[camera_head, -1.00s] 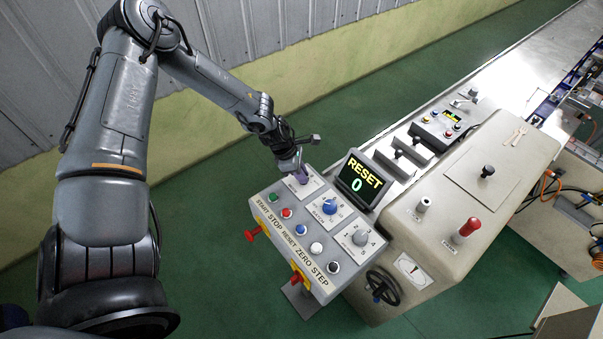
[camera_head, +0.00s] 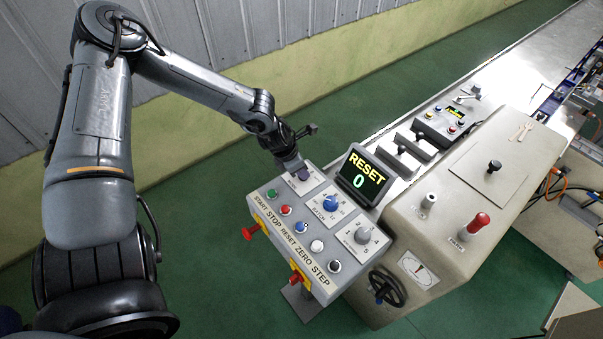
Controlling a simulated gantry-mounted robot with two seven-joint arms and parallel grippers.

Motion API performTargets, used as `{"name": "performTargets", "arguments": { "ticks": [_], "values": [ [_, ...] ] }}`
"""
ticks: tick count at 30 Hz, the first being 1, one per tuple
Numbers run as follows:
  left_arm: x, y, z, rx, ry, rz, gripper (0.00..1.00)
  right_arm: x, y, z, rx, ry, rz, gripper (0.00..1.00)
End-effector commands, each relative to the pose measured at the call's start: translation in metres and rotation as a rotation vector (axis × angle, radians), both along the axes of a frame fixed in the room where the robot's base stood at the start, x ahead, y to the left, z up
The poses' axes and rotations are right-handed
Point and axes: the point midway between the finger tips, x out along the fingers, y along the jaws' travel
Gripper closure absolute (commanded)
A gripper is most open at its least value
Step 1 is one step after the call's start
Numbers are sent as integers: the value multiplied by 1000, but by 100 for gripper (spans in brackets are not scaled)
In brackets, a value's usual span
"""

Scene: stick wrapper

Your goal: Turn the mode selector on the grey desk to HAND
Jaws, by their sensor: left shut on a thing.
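The grey desk (camera_head: 262,206) stands in the middle of the head view, its sloped top carrying a row of coloured buttons and several selectors. The mode selector's light plate (camera_head: 312,181) is at the desk's far left corner. My left gripper (camera_head: 301,174) comes down over that plate, shut on the mode selector. The gripper covers the selector's knob and most of its markings, so I cannot read which way it points. My right gripper is not in view.
A blue batch knob (camera_head: 331,203) and a grey numbered selector (camera_head: 362,236) sit close by on the desk. A RESET display (camera_head: 362,176) stands behind them. A beige machine housing (camera_head: 440,225) with a red-handled lever (camera_head: 479,222) is to the right.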

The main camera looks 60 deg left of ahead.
Motion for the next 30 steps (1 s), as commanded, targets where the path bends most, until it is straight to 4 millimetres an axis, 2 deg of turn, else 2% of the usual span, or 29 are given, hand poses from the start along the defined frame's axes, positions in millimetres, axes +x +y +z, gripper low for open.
{"name": "performTargets", "arguments": {
  "ticks": [1,21,30],
  "values": [
    [1,-2,-4,-3,-5,41,100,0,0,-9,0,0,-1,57],
    [1,-5,-6,4,-2,672,100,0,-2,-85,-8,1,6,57],
    [2,-6,-4,2,0,909,100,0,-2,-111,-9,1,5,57]
  ]
}}
